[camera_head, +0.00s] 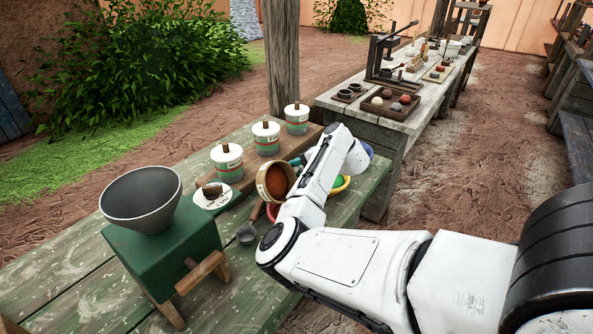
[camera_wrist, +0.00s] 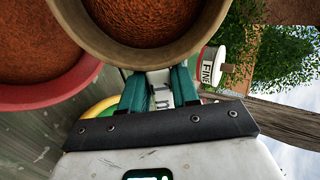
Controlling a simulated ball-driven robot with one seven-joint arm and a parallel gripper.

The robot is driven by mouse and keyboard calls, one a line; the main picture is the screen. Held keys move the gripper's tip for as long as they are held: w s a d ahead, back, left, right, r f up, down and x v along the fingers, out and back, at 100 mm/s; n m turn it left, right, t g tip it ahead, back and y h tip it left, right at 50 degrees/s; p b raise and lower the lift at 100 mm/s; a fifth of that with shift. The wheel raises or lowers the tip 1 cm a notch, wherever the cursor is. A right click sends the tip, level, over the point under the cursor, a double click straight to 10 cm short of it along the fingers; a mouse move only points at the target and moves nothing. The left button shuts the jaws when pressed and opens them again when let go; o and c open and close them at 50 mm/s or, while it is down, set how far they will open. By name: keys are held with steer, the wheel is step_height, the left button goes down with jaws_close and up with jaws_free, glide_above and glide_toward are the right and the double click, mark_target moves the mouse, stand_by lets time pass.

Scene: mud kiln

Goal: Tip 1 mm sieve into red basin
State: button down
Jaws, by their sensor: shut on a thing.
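My gripper (camera_wrist: 160,90) has teal fingers shut on the rim of a round tan-walled sieve (camera_head: 262,184). In the head view the sieve is tilted steeply, its open face showing red-brown grainy material. In the wrist view the sieve (camera_wrist: 98,48) fills the top middle, with the same material inside. The red basin (camera_head: 272,213) shows only as a small part of its rim below the sieve, mostly hidden by the sieve and my arm. In the wrist view the red basin (camera_wrist: 55,98) lies at the left, holding red-brown material, partly overlapped by the sieve. No falling material is visible.
Several lidded white tubs (camera_head: 227,162) stand on a wooden shelf behind; one labelled FINE (camera_wrist: 208,68) shows in the wrist view. A yellow basin (camera_head: 343,187) is right of my wrist. A green stand with a grey funnel (camera_head: 141,199) and a small grey cup (camera_head: 246,236) are left.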

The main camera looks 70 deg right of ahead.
steer(key=shift+s+a+f+t+h+b, duration=0.15)
steer(key=shift+s+t+b, duration=0.2)
steer(key=shift+t+b, duration=0.3)
steer(key=shift+s+f+t+h+b, duration=0.15)
steer(key=shift+s+t+b, duration=0.2)
steer(key=shift+t, duration=0.4)
steer(key=shift+s+t+b, duration=0.1)
steer(key=shift+t+b, duration=0.2)
steer(key=shift+r+p, duration=0.75)
steer(key=shift+r, duration=0.15)
